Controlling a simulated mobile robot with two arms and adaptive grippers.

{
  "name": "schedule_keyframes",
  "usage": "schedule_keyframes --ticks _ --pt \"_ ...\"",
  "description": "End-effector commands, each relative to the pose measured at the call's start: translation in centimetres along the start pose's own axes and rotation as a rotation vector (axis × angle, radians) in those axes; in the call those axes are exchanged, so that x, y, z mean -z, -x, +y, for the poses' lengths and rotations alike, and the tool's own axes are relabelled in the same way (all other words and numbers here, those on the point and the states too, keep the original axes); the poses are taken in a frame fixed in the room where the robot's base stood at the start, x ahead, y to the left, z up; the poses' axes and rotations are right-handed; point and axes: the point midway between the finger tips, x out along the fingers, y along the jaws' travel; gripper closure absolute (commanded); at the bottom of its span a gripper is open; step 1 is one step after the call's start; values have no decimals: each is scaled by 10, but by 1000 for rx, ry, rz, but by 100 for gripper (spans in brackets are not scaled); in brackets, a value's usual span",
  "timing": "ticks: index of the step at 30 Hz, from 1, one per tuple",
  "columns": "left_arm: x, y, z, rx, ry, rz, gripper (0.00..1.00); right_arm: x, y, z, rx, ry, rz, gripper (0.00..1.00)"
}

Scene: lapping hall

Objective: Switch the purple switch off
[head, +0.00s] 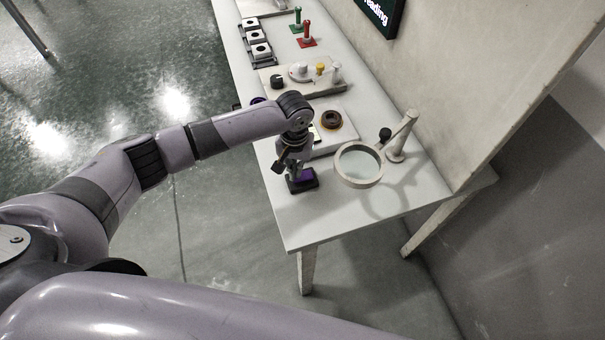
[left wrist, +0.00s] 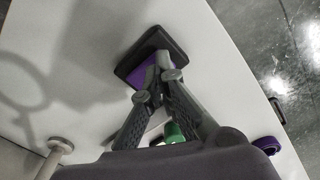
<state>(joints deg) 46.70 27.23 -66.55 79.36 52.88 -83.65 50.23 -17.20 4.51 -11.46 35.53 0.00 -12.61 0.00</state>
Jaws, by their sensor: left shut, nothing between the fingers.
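The purple switch (head: 306,174) has a purple rocker in a black base and sits on the white table near its front end. In the left wrist view the switch (left wrist: 139,76) is partly covered by my fingertips. My left gripper (head: 292,174) is shut and empty, pointing down at the switch. The left wrist view shows its fingertips (left wrist: 163,74) together over the purple rocker. I cannot tell whether they touch it or which way the rocker is tilted. My right gripper is not in view.
A round magnifier (head: 341,165) on a stand is right of the switch on the white table (head: 310,222). A brown ring (head: 331,120) sits behind it. Farther back are a panel with knobs (head: 301,72), a red handle (head: 307,34) and a green handle (head: 297,20). The front table corner is clear.

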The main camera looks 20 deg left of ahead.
Motion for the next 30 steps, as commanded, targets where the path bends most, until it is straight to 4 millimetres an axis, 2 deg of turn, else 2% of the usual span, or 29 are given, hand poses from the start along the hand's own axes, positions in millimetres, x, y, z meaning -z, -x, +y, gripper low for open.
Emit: schedule_keyframes --ticks 26,30 --pt "0 -14 0 0 0 0 100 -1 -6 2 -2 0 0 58" --pt "0 -11 0 0 0 0 100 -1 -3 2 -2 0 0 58"
